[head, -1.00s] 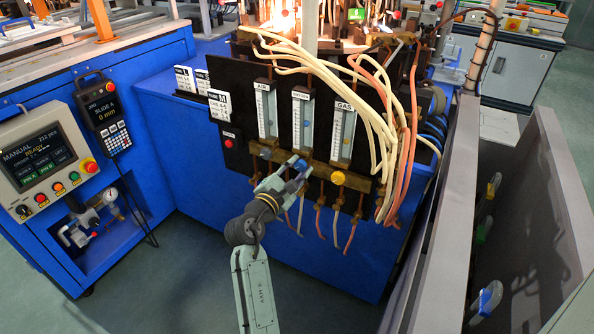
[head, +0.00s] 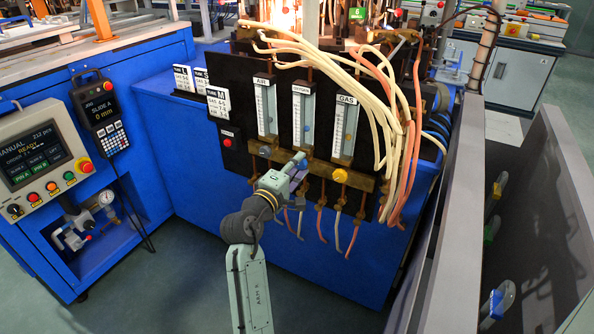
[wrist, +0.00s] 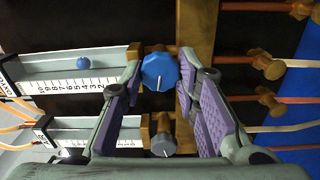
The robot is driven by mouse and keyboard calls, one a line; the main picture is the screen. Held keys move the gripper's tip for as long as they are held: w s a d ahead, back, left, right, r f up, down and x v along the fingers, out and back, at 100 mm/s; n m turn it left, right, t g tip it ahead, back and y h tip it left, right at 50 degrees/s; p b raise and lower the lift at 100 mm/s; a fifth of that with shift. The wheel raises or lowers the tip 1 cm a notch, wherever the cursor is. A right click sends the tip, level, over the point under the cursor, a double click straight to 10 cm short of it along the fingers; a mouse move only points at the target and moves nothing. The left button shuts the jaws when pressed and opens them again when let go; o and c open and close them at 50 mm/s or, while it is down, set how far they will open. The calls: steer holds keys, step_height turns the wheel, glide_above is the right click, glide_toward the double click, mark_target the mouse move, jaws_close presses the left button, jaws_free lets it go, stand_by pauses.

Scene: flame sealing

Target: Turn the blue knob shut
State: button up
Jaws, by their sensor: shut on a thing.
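The blue knob (wrist: 160,72) is on the brass manifold at the foot of the middle, OXYGEN flowmeter. In the wrist view it sits between the tips of my gripper (wrist: 159,75), whose two purple-padded fingers are shut on its sides. The knob's white mark lies toward the lower edge of its face in that view. A blue float (wrist: 82,63) shows in the tube of this flowmeter, around the middle of its scale. In the head view my gripper (head: 299,162) is at the manifold below the OXYGEN tube (head: 303,112) and mostly hides the knob.
A grey knob (wrist: 163,146) is on the neighbouring AIR flowmeter, close to my fingers. A yellow knob (head: 349,176) is under the GAS tube to the right. Pale and orange hoses (head: 405,160) hang at the panel's right. A grey barrier (head: 455,190) stands further right.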

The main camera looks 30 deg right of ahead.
steer(key=shift+m, duration=0.6)
steer(key=shift+b, duration=0.3)
steer(key=o, duration=1.2)
steer(key=shift+c, duration=0.2)
steer(key=v, duration=1.2)
